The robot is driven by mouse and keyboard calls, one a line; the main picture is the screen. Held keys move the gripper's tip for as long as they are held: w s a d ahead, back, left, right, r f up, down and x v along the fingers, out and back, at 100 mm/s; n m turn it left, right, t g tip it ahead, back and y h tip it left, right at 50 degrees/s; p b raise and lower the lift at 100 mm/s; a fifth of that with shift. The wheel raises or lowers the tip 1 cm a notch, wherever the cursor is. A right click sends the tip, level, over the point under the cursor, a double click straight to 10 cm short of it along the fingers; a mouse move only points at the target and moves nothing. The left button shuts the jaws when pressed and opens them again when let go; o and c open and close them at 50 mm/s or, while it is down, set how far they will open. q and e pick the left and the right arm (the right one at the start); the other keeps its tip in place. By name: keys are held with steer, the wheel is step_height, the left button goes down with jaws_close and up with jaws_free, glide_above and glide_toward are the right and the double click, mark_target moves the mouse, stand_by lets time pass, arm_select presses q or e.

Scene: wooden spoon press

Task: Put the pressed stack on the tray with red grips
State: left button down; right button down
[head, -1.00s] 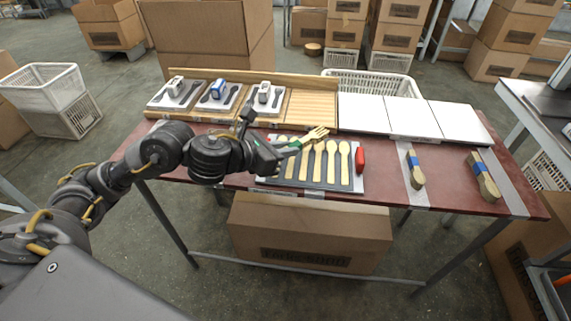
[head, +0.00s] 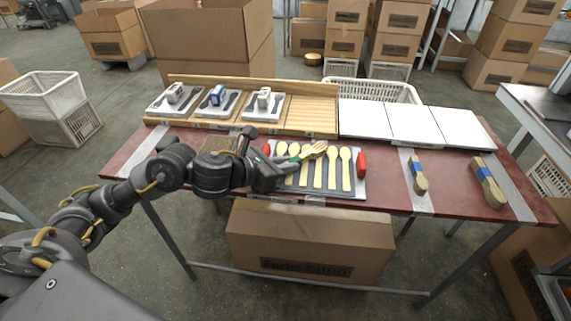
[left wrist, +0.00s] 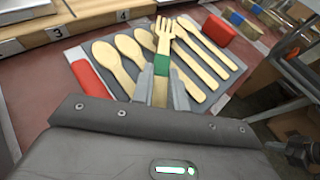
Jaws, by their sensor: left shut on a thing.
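My left gripper (head: 284,164) is shut on a stack of wooden forks (head: 316,149) with a green band. In the left wrist view, the fork tines (left wrist: 163,36) point away from the gripper and the green band (left wrist: 162,66) shows just past the fingers. The stack is over the grey tray (head: 356,187), which has a red grip (head: 361,165) at the right and another (left wrist: 89,78) at the left. Several wooden spoons (left wrist: 131,47) lie side by side on the tray. I cannot tell whether the stack touches them. My right gripper is not in view.
A wooden rack (head: 312,112) at the back holds several grey-white fixtures (head: 263,104). White panels (head: 414,124) lie at the back right. Two blue-banded wooden bundles (head: 418,172) (head: 487,182) lie on the right of the red table (head: 388,185).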

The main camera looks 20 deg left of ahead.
arm_select(q)
steer(key=shift+f, duration=0.1)
steer(key=c, duration=1.7)
jaws_free()
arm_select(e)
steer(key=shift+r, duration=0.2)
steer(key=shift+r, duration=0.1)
